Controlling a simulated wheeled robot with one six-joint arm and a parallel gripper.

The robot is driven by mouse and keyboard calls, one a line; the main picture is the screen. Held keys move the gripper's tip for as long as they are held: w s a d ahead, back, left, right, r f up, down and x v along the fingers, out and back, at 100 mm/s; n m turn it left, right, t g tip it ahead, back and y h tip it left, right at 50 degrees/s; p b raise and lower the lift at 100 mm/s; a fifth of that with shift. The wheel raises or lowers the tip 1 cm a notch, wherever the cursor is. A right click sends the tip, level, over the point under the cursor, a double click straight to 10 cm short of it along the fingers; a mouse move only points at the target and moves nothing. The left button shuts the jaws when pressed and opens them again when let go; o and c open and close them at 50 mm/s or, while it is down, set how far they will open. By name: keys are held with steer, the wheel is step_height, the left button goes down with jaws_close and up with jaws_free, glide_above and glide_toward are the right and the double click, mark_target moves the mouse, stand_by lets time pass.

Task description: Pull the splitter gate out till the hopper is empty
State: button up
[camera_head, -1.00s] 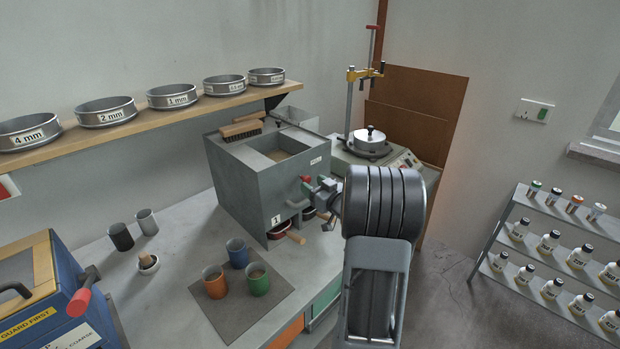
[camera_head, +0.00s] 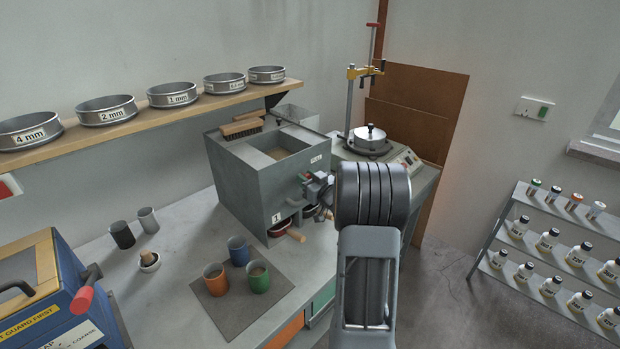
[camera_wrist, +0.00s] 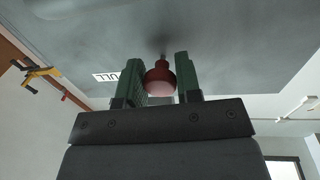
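The splitter is a grey box (camera_head: 250,185) on the bench, marked "1" at the front, with an open hopper on top holding sandy material (camera_head: 277,153). Its gate knob shows red in the wrist view (camera_wrist: 160,80), on a short stem from the grey front panel beside a label reading "ULL". My gripper (camera_head: 308,184) is at this front panel. In the wrist view its two green fingers (camera_wrist: 161,75) stand on either side of the knob, close to it. They look open around it; firm contact does not show. My gripper mostly hides the knob in the head view.
Pans with wooden handles (camera_head: 296,235) sit under the splitter. Orange, blue and green cups (camera_head: 259,282) stand on a dark mat to its left front. A brush (camera_head: 241,128) lies on the splitter top. A sieve shaker (camera_head: 372,150) stands behind right.

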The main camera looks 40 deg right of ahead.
jaws_close()
steer(key=s, duration=0.4)
steer(key=shift+s+d, duration=0.2)
steer(key=shift+d, duration=0.2)
steer(key=shift+f, duration=0.1)
steer(key=shift+o, duration=1.7)
jaws_free()
steer(key=shift+s+d, duration=0.15)
steer(key=shift+s, duration=0.1)
steer(key=shift+o, duration=0.9)
steer(key=shift+w+a, duration=0.15)
steer(key=shift+a, duration=0.05)
steer(key=s+b, duration=0.2)
steer(key=s, duration=1.1)
steer(key=shift+s+d, duration=0.35)
steer(key=shift+s, duration=0.05)
